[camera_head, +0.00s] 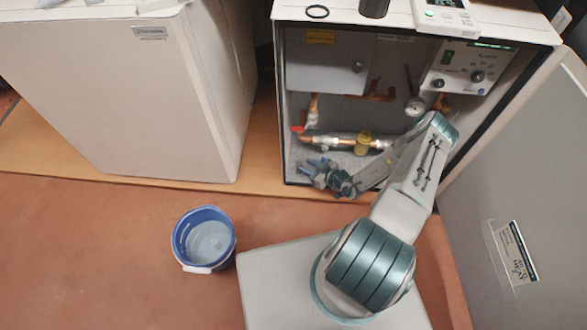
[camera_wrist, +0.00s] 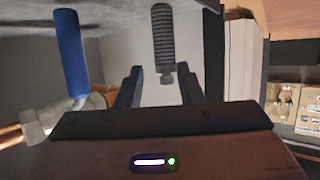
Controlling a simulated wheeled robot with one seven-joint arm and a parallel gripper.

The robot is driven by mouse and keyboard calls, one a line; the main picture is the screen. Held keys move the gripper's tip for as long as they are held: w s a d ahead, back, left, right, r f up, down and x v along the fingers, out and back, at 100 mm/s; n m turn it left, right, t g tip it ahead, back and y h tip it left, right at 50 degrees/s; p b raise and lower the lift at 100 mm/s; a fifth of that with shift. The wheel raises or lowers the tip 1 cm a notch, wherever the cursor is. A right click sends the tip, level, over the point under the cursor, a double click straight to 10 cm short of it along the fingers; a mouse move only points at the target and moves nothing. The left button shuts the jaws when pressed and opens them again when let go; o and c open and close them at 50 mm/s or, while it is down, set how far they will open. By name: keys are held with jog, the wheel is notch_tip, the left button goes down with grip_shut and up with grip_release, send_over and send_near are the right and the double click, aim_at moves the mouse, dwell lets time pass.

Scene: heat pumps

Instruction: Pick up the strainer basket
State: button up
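My gripper (camera_head: 322,176) is low inside the open cabinet, near its front edge. In the head view I cannot make out the basket near the gripper; my arm covers part of that area. A brass fitting (camera_head: 363,143) sits on the copper pipe behind my gripper.
A blue lever (camera_wrist: 70,50) on a valve stands left of the fingers in the wrist view. The cabinet (camera_head: 286,110) holds a grey box (camera_head: 325,68), pipes and a gauge (camera_head: 415,105). Its open door (camera_head: 510,190) is at right. A blue bucket (camera_head: 204,240) stands on the floor.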

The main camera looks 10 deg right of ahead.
aim_at(298, 163)
jog(key=b+x, duration=0.2)
jog(key=x, duration=0.3)
jog(key=shift+a+r, duration=0.1)
jog(key=shift+a, duration=0.15)
jog(key=shift+r, duration=0.1)
grip_shut()
